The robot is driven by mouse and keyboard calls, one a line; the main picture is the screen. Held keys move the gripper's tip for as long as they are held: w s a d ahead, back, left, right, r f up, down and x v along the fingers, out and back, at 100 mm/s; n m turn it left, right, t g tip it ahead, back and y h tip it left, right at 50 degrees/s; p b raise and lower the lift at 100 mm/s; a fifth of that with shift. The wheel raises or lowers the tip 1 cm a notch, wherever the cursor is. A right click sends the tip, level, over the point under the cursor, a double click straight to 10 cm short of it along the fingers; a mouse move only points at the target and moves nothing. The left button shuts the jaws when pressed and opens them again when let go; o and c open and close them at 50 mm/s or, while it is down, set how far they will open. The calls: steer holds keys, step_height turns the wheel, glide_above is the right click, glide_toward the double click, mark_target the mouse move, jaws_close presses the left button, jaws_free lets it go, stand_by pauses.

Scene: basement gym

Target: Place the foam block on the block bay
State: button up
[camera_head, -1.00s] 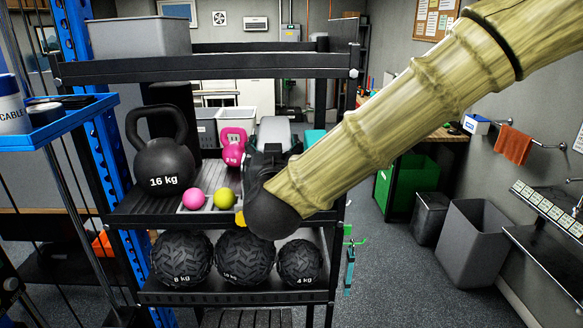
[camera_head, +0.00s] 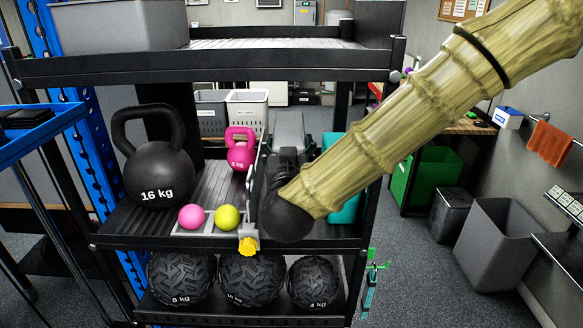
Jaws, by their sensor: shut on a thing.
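My gripper (camera_head: 285,165) is over the right part of the middle shelf, at the end of my bamboo-textured arm. Its dark wrist hides most of the fingers and what they are shut on. A grey block-like piece (camera_head: 289,130) shows just beyond it. A teal piece (camera_head: 346,207) shows beside and behind my arm at the shelf's right end. I cannot tell for sure which of these is the foam block. The block bay is not clearly seen; the right part of the shelf is largely hidden by my arm.
A 16 kg kettlebell (camera_head: 158,165), a pink kettlebell (camera_head: 240,152) and a tray (camera_head: 208,232) with pink and yellow balls stand left of my gripper. The upper shelf (camera_head: 210,65) runs above, and a post (camera_head: 372,190) bounds the right. Medicine balls (camera_head: 251,280) lie below.

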steer(key=f+p, duration=0.2)
steer(key=f, duration=0.3)
steer(key=shift+w, duration=0.2)
steer(key=shift+s+f, duration=0.2)
steer(key=shift+f, duration=0.3)
steer(key=o, duration=1.6)
steer(key=shift+c, duration=0.2)
